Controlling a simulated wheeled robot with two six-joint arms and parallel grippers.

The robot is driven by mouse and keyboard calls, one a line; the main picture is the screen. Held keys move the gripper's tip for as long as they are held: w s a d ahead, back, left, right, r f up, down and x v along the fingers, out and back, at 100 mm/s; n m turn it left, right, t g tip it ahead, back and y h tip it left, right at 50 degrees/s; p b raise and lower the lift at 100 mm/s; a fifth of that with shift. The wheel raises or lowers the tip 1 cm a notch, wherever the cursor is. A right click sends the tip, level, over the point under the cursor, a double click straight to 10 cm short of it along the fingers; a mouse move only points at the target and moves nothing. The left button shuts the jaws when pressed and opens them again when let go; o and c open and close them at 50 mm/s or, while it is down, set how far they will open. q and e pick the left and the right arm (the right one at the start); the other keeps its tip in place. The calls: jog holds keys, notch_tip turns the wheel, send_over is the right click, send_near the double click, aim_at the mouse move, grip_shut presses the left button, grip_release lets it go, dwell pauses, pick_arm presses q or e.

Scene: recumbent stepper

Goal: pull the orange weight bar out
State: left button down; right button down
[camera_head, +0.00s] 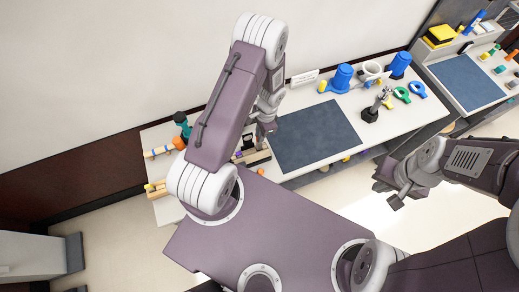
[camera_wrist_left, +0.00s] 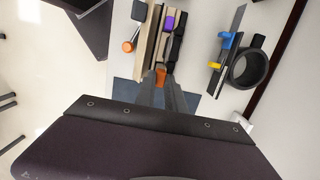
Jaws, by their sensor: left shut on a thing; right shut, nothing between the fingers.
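In the left wrist view a small orange piece (camera_wrist_left: 160,77), which looks like the weight bar, sits between the fingertips of my left gripper (camera_wrist_left: 161,84). The fingers are shut on it. It lies at the near end of a row of rails with a purple block (camera_wrist_left: 169,22) and black blocks. In the head view my left gripper (camera_head: 266,130) is partly behind my arm, above the table by the blue mat, and the orange piece cannot be made out there. My right gripper (camera_head: 397,198) is shut and empty, held clear of the table's front edge.
A blue mat (camera_head: 318,137) lies bare on the white table. Blue tools (camera_head: 342,78) and a white ring-shaped part (camera_head: 372,70) stand at the back right. An orange-ended rod (camera_wrist_left: 129,46) lies beside the rails. A dark ring (camera_wrist_left: 250,68) is to the right.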

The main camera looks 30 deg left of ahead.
pick_arm(q)
jog(key=shift+r+p, duration=0.45)
jog(key=shift+r, duration=0.3)
notch_tip(320, 180, up, 3)
jog(key=p, duration=0.2)
jog(key=shift+p, duration=0.35)
jog(key=shift+f, duration=0.1)
